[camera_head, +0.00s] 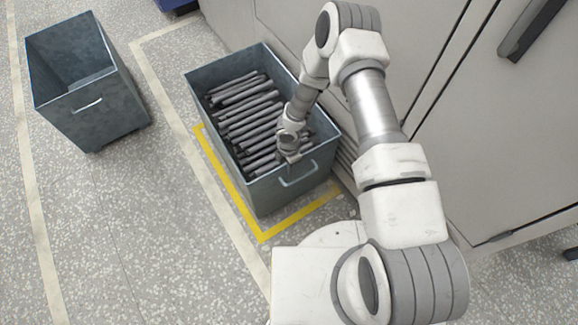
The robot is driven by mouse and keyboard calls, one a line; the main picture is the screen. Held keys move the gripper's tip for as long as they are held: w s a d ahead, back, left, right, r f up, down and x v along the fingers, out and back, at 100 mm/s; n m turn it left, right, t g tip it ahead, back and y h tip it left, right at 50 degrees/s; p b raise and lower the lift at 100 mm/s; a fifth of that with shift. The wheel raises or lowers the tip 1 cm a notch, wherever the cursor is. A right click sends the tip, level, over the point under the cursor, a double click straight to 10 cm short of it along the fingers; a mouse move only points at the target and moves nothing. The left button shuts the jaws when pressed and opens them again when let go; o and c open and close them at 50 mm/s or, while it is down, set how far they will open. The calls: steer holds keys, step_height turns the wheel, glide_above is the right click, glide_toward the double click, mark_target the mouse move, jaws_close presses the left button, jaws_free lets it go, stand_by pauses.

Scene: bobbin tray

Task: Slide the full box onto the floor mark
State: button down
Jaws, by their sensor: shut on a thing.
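The full box (265,198) is a grey metal bin, filled with a row of dark bobbins (240,110). It stands upright on the floor beside the cabinet, with a handle (298,178) on its near wall. The floor mark (228,182) is a yellow outline. Its left and near sides show along the box's left and near sides, and the rest is hidden by the box and my arm. My gripper (290,157) is at the top of the box's near wall, above the handle, and appears shut on the rim. Its fingertips are small and partly hidden.
An empty grey bin (98,110) stands at the left. Pale floor lines (183,132) run between the bins and along the far left. A grey cabinet (490,150) with a dark handle closes off the right. Speckled floor is free between the bins and at near left.

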steer(key=shift+s+d+f, duration=0.15)
steer(key=shift+s+d, duration=0.1)
steer(key=shift+s, duration=0.05)
steer(key=c, duration=1.1)
jaws_free()
steer(key=shift+o, duration=0.7)
steer(key=shift+w+a, duration=0.15)
step_height(320, 180, up, 18)
steer(key=p, duration=0.6)
steer(key=shift+f, duration=0.2)
